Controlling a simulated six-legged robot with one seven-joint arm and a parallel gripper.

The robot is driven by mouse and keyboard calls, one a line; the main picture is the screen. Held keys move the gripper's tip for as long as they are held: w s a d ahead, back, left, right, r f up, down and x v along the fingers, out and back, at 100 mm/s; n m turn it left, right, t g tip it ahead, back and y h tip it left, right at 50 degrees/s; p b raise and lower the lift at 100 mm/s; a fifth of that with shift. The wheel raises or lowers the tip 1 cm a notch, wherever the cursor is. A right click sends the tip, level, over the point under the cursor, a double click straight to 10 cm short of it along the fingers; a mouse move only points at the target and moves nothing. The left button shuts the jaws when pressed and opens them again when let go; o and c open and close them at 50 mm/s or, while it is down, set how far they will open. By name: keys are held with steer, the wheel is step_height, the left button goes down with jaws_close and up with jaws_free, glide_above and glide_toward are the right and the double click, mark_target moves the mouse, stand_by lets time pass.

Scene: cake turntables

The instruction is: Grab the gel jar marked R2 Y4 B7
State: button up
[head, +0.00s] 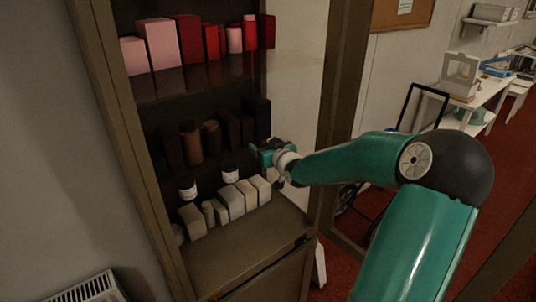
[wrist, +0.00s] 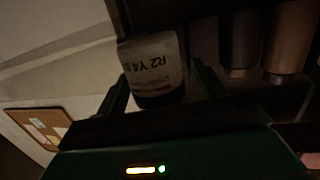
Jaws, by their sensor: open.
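In the wrist view, a pale jar (wrist: 152,62) with a white label shows upside down, with its dark end toward my gripper. The label reads R2 Y4 and a partly hidden B mark. My gripper (wrist: 160,88) is open, with one dark finger on each side of the jar; I see no clear contact. I cannot pick out the R2 Y4 jar there. Two white jars with dark lids, a left one (head: 187,187) and a right one (head: 229,173), stand on the lower shelf, labels unreadable.
Several pale blocks (head: 232,201) stand on the lower shelf, with bare shelf in front. Dark brown items (head: 190,143) stand on the middle shelf, red and pink boxes (head: 160,43) above. The cabinet's right post (head: 336,90) is close to my arm. Brown cylinders (wrist: 286,38) stand beside the jar.

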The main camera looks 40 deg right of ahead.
steer(key=shift+w+f, duration=0.1)
steer(key=shift+w, duration=0.05)
steer(key=c, duration=1.1)
steer(key=shift+r, duration=0.2)
